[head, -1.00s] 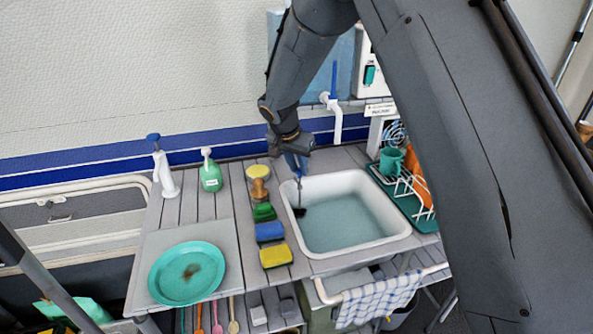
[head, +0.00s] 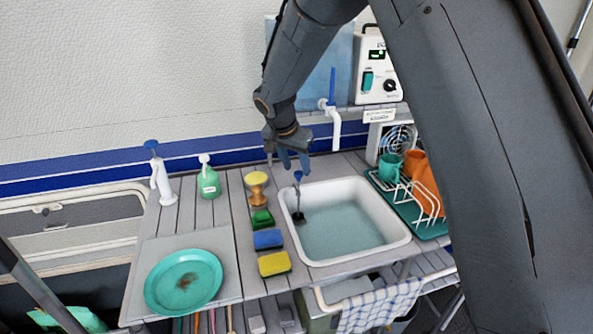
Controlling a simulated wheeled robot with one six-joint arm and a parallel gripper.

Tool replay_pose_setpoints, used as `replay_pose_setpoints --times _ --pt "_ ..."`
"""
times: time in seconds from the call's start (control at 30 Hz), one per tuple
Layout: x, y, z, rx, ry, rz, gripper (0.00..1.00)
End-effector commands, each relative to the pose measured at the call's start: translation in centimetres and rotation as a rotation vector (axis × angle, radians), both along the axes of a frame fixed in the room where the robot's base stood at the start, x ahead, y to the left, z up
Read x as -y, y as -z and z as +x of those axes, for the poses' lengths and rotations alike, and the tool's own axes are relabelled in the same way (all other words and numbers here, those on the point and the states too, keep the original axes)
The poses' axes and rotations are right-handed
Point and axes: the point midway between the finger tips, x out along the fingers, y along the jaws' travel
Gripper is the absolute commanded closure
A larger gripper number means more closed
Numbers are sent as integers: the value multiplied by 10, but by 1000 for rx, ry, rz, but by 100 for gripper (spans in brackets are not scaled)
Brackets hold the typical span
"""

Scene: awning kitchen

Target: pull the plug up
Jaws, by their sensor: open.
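The plug (head: 298,215) is a dark piece at the left inside of the white sink (head: 398,247), with a thin upright stem topped by a blue knob (head: 298,176). Cloudy blue-green water (head: 345,230) fills the sink. I cannot tell whether the plug is seated in the drain or raised. My gripper (head: 289,164) is open and empty, pointing down just above and slightly left of the knob. The knob shows clear below the fingers.
Left of the sink are several sponges (head: 268,239), a brush (head: 256,188) and a green soap bottle (head: 208,182). A white tap (head: 334,120) stands behind. A dish rack (head: 425,203) with a teal mug (head: 389,166) is at right.

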Motion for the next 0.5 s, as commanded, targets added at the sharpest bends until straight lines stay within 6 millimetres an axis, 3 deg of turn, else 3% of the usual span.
replay_pose_setpoints --times 0.23,0.5 --pt "-8 -35 -13 2 0 2 58" --pt "-10 -51 -20 -1 1 1 58"
